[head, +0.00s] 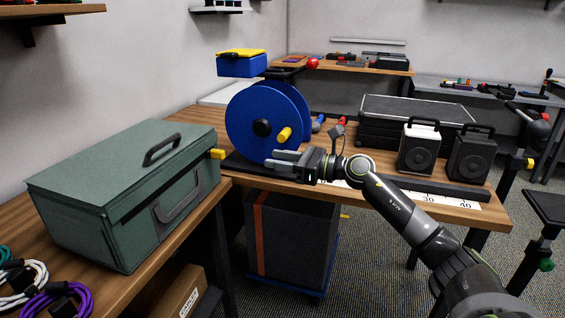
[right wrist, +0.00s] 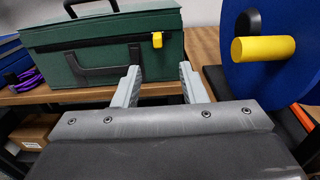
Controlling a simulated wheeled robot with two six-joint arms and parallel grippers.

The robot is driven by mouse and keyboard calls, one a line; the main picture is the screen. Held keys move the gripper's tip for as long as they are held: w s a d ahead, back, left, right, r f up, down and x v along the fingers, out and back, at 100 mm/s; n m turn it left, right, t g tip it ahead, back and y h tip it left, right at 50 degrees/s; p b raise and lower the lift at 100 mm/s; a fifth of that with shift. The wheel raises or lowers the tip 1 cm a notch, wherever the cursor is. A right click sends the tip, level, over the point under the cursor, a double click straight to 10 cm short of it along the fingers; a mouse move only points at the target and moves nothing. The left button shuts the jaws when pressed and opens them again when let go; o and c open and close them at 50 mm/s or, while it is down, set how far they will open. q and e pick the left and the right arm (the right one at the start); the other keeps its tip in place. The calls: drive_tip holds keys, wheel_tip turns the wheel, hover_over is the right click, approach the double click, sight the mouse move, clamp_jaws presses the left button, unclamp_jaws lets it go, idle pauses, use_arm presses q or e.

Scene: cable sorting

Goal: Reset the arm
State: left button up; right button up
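My right gripper (head: 285,161) is in front of the blue cable reel (head: 252,112), near the table edge. In the right wrist view its two fingers (right wrist: 158,88) are spread apart with nothing between them. The reel's yellow handle (head: 284,135) is just above the gripper in the head view; in the right wrist view the handle (right wrist: 262,49) is to the right of the fingers, apart from them. A green metal case (head: 110,210) stands on the left table, beyond the fingers in the right wrist view (right wrist: 105,55). My left gripper does not show in either view.
Coiled cables, including a purple one (head: 62,300), lie at the left table's front. Two speakers (head: 418,148) and a dark flat case (head: 375,122) stand on the right of the wooden table. A dark box (head: 292,240) is below it. A measuring strip (head: 440,199) runs along its front edge.

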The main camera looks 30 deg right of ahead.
drive_tip(key=shift+s+d, duration=0.2)
drive_tip(key=shift+s, duration=0.1)
idle(0.4)
